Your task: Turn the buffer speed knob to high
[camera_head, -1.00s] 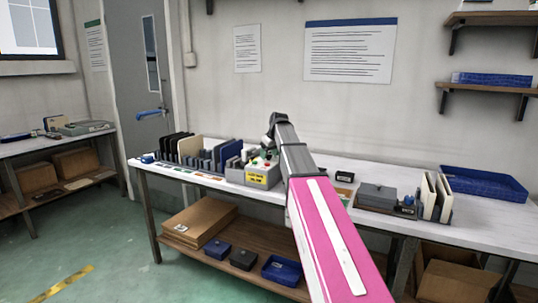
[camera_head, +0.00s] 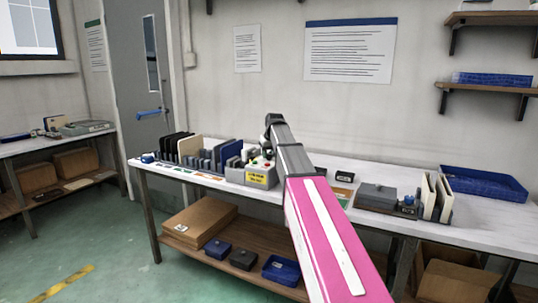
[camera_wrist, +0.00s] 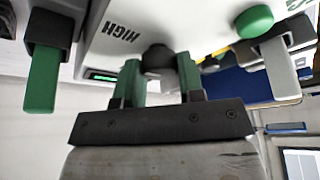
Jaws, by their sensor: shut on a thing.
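The buffer control box (camera_head: 238,176) is a pale grey box with a yellow label, red and green buttons on top, standing on the white bench. In the wrist view a dark round knob (camera_wrist: 158,56) is on its pale face, beside the word HIGH (camera_wrist: 122,32), which appears turned over. My gripper (camera_wrist: 160,78) has its two green-and-dark fingers on either side of the knob, shut on it. The knob's pointer and exact setting cannot be made out. In the head view my arm reaches to the box, and the fingertips are hidden.
A green button (camera_wrist: 254,20) is close by on the box face. Left of the box stands a rack with upright panels (camera_head: 190,148). To the right are a grey case (camera_head: 376,194), two cream panels (camera_head: 434,196) and a blue tray (camera_head: 484,184).

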